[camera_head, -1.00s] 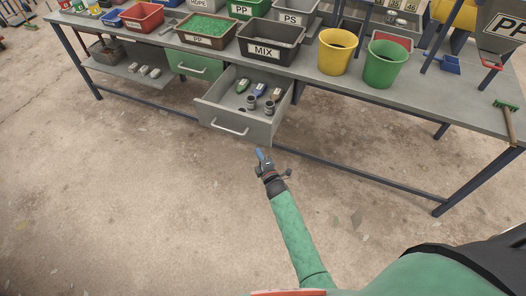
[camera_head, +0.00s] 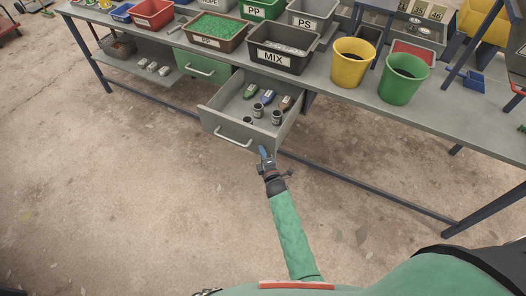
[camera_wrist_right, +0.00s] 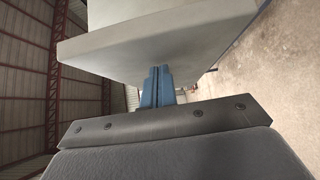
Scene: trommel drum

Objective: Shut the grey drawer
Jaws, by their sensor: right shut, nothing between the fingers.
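The grey drawer (camera_head: 222,122) hangs open under the workbench in the head view, pulled well out. It has a pale bar handle (camera_head: 233,137) on its front and holds several small bottles and jars. My right gripper (camera_head: 264,152) is shut and empty, close by the drawer's front near its right end. In the right wrist view the closed blue fingertips (camera_wrist_right: 157,75) point at a pale grey panel (camera_wrist_right: 150,38), which looks like the drawer front. I cannot tell whether they touch it. My left gripper is not in view.
A green drawer (camera_head: 200,68) sits left of the grey one. The workbench (camera_head: 325,88) carries labelled bins, a yellow bucket (camera_head: 351,65) and a green bucket (camera_head: 402,78). A lower rail (camera_head: 370,188) runs beneath the bench. The floor in front is clear.

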